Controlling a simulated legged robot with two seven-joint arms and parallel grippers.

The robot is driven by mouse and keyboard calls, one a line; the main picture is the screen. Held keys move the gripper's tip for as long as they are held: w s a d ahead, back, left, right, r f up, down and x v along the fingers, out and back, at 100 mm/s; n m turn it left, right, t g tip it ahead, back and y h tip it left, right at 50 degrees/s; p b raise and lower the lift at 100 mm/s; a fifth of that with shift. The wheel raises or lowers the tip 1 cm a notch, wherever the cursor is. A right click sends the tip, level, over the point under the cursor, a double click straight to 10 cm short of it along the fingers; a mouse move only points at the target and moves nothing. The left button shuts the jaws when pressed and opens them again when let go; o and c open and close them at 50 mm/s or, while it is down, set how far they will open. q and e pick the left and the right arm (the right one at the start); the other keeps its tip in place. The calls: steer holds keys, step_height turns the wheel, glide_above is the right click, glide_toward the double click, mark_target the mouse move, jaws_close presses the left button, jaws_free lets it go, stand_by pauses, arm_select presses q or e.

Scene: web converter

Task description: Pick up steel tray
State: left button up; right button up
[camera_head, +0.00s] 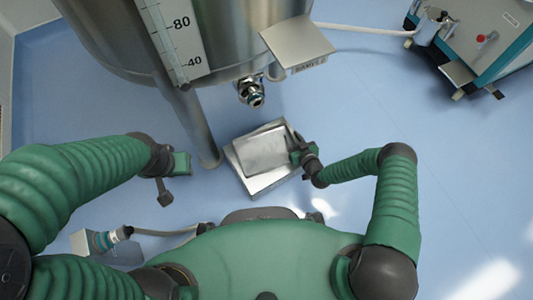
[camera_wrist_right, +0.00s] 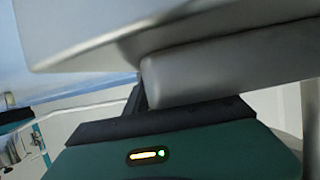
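The steel tray (camera_head: 262,153) is a shallow rectangular metal tray in the middle of the head view. It lies slightly turned over a second pale rectangular surface (camera_head: 262,185), whose edges show around it. My right gripper (camera_head: 297,151) is at the tray's right edge and overlaps it in the head view. In the right wrist view a grey metal surface (camera_wrist_right: 150,25) and a rounded metal part (camera_wrist_right: 220,70) fill the space above my gripper's dark pad. The fingertips are hidden, so its grip is unclear. My left gripper (camera_head: 174,178) is left of the tray, its fingers apart and empty.
A large steel tank (camera_head: 120,35) with a level scale stands behind the tray. Its leg (camera_head: 200,130) reaches the floor just left of the tray. A valve (camera_head: 250,92) and a sample plate (camera_head: 297,42) hang above. A teal-and-grey machine (camera_head: 485,45) stands far right. The right floor is clear.

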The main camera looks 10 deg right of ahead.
jaws_close()
steer(key=shift+r, duration=0.1)
stand_by(1.3)
